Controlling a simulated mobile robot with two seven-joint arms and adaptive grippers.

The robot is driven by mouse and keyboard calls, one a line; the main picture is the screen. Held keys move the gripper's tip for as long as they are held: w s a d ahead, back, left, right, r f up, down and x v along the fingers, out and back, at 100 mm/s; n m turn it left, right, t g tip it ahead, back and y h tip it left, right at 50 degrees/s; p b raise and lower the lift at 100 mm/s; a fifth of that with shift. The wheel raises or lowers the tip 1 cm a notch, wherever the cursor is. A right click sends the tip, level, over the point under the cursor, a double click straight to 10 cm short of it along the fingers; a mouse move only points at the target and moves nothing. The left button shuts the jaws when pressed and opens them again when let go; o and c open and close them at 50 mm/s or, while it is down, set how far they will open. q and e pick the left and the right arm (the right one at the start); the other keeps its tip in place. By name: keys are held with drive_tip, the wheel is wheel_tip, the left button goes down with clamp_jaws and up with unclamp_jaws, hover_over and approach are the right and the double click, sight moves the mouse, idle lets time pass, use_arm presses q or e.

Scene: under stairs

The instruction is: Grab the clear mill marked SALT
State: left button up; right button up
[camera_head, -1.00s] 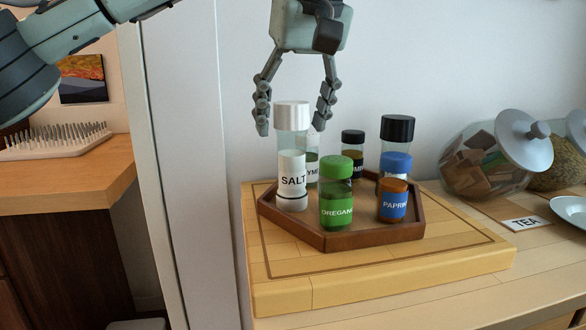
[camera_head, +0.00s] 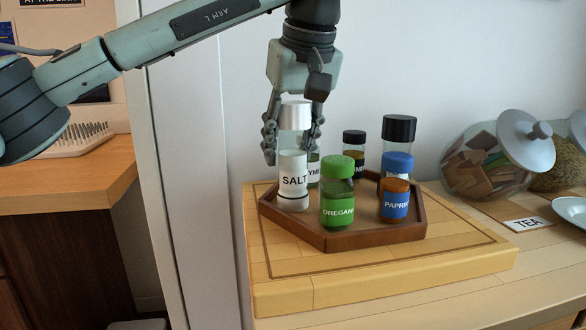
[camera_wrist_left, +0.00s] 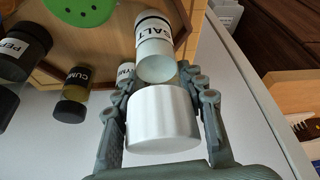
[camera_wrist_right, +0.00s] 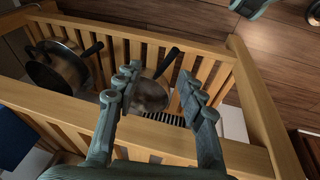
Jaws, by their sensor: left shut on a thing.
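The clear SALT mill (camera_head: 293,180) has a white cap and a white label. It stands upright at the left of the wooden hexagonal tray (camera_head: 337,241). My left gripper (camera_head: 293,150) points down from above, with its fingers on either side of the mill's upper part, shut on it. In the left wrist view the mill's white cap (camera_wrist_left: 163,118) lies between the two fingers. My right gripper (camera_wrist_right: 160,92) is open and empty, above a wooden slatted rack, away from the tray.
Close by in the tray stand a green OREGANO jar (camera_head: 337,205), a blue-capped PAPRIKA jar (camera_head: 396,200), a black-capped mill (camera_head: 399,130), a CUMIN jar (camera_head: 353,145) and a partly hidden THYME jar. The tray sits on a wooden board (camera_head: 400,270). Glass jars (camera_head: 480,170) stand right.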

use_arm(q)
drive_tip(key=c, duration=0.4)
